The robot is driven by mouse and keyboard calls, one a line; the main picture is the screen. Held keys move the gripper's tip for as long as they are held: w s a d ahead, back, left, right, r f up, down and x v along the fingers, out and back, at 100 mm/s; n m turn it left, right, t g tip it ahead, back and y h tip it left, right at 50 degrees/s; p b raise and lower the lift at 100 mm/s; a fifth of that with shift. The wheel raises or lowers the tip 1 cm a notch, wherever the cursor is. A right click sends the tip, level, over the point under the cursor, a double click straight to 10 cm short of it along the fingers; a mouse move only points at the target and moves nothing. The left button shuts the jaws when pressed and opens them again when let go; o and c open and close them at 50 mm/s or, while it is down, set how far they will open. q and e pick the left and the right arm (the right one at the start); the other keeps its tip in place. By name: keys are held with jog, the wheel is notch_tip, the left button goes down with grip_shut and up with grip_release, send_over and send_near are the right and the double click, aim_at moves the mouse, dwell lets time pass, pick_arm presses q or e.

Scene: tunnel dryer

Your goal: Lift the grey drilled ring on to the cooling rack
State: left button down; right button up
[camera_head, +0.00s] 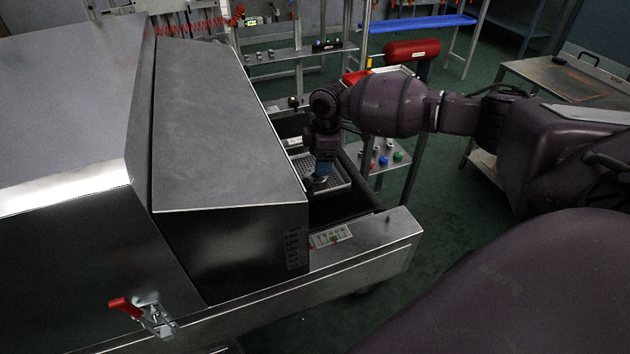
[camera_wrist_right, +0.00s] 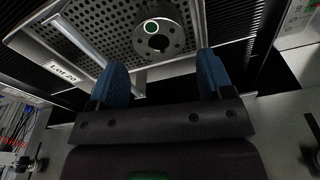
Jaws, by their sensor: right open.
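The grey drilled ring (camera_wrist_right: 180,40) lies on a perforated metal tray (camera_wrist_right: 118,14), with a dark bore and a small green-centred round spot on its face. In the head view the same tray (camera_head: 337,186) sits at the mouth of the dryer, and my gripper largely hides the ring. My right gripper (camera_wrist_right: 161,61) is open, its two blue fingers apart, with the ring just beyond the fingertips and nothing between them. It also shows in the head view (camera_head: 320,180), pointing down over the tray. I cannot tell which stand is the cooling rack. My left gripper is out of view.
The dryer's metal hood (camera_head: 225,125) stands close left of my right gripper. The dryer's front ledge (camera_head: 365,250) is nearer me. A shelf (camera_head: 378,160) with small coloured items stands right of the tray, and a shelving frame (camera_head: 300,52) is behind. A workbench (camera_head: 565,80) is far right.

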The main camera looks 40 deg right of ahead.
aim_at(316, 180)
jog(key=f, duration=0.4)
jog(key=f+b, duration=0.1)
jog(key=f, duration=0.1)
jog(key=shift+w+a+f, duration=0.25)
jog(key=shift+a, duration=0.1)
jog(key=c, duration=1.1)
jog(key=shift+r, duration=0.15)
jog(key=shift+c, duration=1.2)
jog(key=shift+w+r, duration=0.1)
jog(key=shift+r, duration=0.05)
